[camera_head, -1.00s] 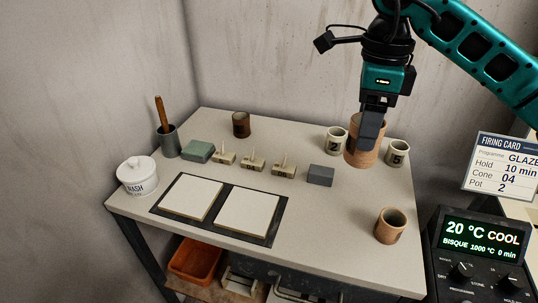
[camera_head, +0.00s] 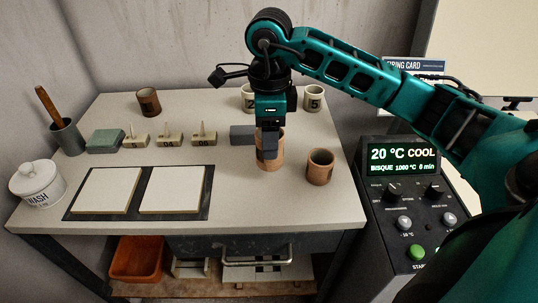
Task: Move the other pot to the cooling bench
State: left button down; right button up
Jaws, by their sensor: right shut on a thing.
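My right gripper (camera_head: 270,144) is shut on a tall terracotta pot (camera_head: 271,161), its finger over the pot's near wall. The pot is upright; I cannot tell whether its base touches the table. A shorter terracotta pot (camera_head: 319,168) stands just to its right, with a narrow gap. Both are at the right part of the pale table (camera_head: 255,207). Two white tiles (camera_head: 106,189) (camera_head: 172,189) lie on a dark mat at the front left. No label shows which surface is the cooling bench. My left gripper is not in view.
A grey block (camera_head: 242,135) is close to the held pot's left. Cups marked 2 (camera_head: 248,98) and 5 (camera_head: 314,98) stand behind. Cone stands (camera_head: 169,140), a brown cup (camera_head: 149,103) and a lidded wash jar (camera_head: 37,184) are left. The kiln panel (camera_head: 403,160) is right.

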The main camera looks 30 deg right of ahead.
jog(key=shift+f, duration=2.45)
jog(key=shift+f+b, duration=0.15)
jog(key=shift+b, duration=0.2)
jog(key=o, duration=0.6)
jog(key=shift+f, duration=0.1)
jog(key=o, duration=0.5)
